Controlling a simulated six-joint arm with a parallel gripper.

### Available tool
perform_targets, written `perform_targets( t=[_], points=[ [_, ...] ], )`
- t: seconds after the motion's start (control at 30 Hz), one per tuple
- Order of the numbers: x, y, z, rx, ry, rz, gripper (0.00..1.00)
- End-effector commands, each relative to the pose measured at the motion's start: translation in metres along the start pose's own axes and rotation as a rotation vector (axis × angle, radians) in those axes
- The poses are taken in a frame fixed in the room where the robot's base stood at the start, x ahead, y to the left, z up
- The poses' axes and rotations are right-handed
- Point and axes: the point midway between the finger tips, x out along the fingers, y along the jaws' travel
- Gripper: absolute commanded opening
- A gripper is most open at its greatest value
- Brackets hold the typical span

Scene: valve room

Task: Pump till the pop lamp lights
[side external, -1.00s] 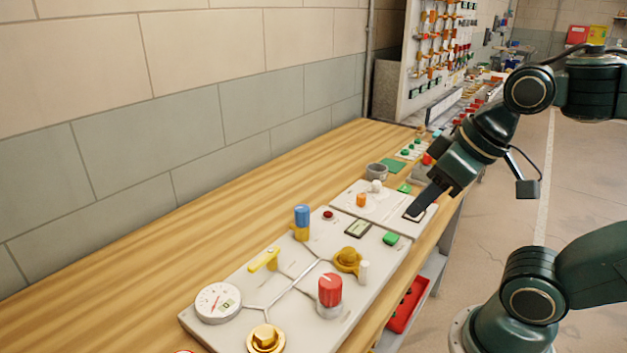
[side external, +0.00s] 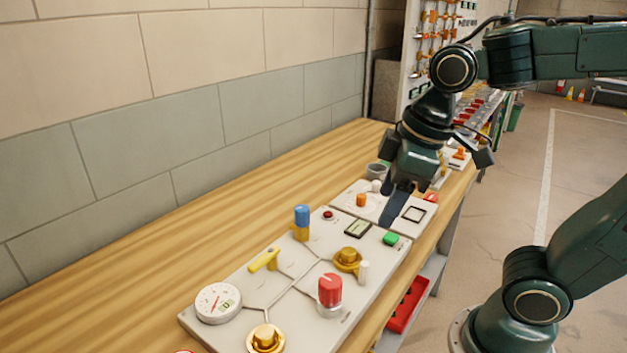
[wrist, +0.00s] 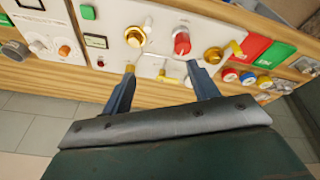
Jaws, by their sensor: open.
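A pale valve panel lies on the wooden bench. It carries a round white gauge (side external: 217,303), a small dark red lamp-like dome (side external: 328,214), a blue-topped yellow post (side external: 301,222), a yellow lever (side external: 264,260), a yellow knob (side external: 347,260), a red knob (side external: 330,290) and a brass hex cap (side external: 266,338). The dome looks unlit; its label is unreadable. My gripper (side external: 390,218) points down over the smaller plate behind this panel. In the wrist view my gripper (wrist: 158,72) is open with nothing held; the red knob (wrist: 181,42) shows beyond its fingers.
The smaller white plate (side external: 347,200) bears an orange knob (side external: 361,200) and a black square outline (side external: 413,214). A green button (side external: 391,239) and a small display (side external: 358,229) sit near the panel's far edge. The bench left of the panels (side external: 200,220) is clear.

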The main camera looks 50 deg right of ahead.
Motion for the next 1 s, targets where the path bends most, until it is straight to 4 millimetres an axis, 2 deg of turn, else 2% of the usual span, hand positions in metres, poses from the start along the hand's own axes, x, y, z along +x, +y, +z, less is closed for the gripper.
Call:
perform_targets(
  t=[0.3,0.5,0.7,1.0],
  points=[
    [0.029,-0.019,-0.045,-0.381,-0.148,-0.097,0.60],
    [0.046,-0.032,-0.064,-0.565,-0.210,-0.150,0.60],
    [0.054,-0.038,-0.071,-0.643,-0.235,-0.174,0.60],
    [0.057,-0.038,-0.070,-0.647,-0.237,-0.176,0.60]
  ],
)
